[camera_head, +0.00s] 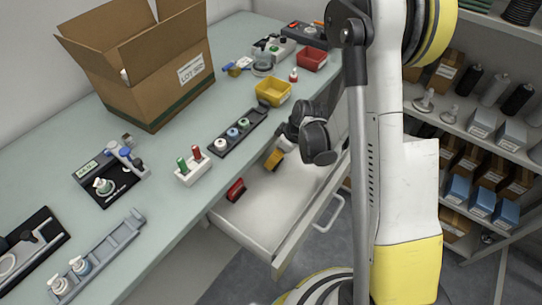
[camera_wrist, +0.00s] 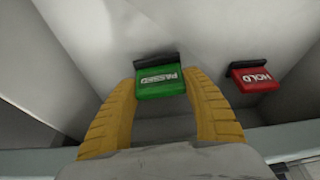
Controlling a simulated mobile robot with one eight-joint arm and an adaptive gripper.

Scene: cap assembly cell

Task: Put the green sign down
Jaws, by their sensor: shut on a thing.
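The green sign (camera_wrist: 160,84) shows in the wrist view, with white lettering that seems to read PASSED and a black part along its far edge. My gripper (camera_wrist: 161,95) has its two yellow fingers on either side of the sign and is shut on it. In the head view my gripper (camera_head: 275,158) reaches down into the open drawer (camera_head: 265,210). The green sign is hidden there. I cannot tell whether the sign touches the drawer floor.
A red HOLD sign (camera_wrist: 255,78) lies in the drawer, also visible in the head view (camera_head: 236,190). The drawer walls stand close around. The bench (camera_head: 165,200) above holds an open cardboard box (camera_head: 150,75), a yellow bin (camera_head: 273,92) and several fixtures.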

